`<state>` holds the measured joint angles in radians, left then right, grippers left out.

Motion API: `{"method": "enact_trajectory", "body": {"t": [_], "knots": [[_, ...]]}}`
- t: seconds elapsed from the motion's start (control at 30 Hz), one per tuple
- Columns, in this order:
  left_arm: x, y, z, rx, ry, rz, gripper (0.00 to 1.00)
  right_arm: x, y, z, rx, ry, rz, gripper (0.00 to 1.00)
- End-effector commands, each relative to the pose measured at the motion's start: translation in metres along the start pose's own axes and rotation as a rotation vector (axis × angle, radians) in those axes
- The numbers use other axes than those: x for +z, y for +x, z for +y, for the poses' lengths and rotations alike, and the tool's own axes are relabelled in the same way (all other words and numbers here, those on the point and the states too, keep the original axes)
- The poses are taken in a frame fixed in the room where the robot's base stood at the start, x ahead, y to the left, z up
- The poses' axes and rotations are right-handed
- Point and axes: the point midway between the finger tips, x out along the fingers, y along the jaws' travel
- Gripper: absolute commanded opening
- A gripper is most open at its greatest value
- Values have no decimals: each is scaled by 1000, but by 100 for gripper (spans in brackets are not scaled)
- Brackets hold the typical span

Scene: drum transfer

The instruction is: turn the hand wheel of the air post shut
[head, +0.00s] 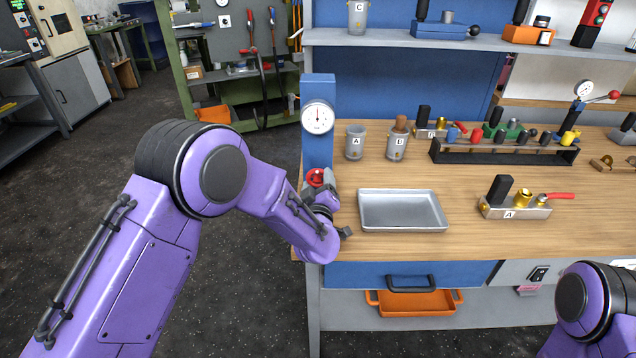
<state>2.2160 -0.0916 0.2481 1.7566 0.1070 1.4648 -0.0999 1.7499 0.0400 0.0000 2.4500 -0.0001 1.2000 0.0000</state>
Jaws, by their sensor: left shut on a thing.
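The air post (318,92) is a blue upright at the left end of the workbench, with a round white gauge (317,117) on it. Its red hand wheel (314,177) shows low on the post, partly hidden by my left gripper (322,188). The left gripper is at the wheel and shut on it; its fingertips are small and partly covered by my own wrist. How far the wheel is turned cannot be told. My right gripper is out of view; only part of the right arm shows at the lower right.
An empty metal tray (402,211) lies right of the post. Grey cups (356,145) stand behind it. A valve block (514,207) with a red lever and a dark rack (505,152) of coloured parts are farther right. An orange bin (414,302) sits below the bench.

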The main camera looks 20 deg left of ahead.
Motion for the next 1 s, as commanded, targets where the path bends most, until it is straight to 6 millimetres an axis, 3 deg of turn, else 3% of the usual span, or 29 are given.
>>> {"method": "enact_trajectory", "body": {"t": [0.5,0.53,0.6,0.87,1.0], "knots": [[2,-1,-2,-2,23,-6,32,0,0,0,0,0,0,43],[2,-1,-2,-2,23,-6,69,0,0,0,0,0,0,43],[2,-1,-1,-1,22,-5,88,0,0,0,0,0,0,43],[1,-1,-1,-1,20,-3,88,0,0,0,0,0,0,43],[2,-14,0,1,20,-4,88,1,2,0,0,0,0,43]]}}
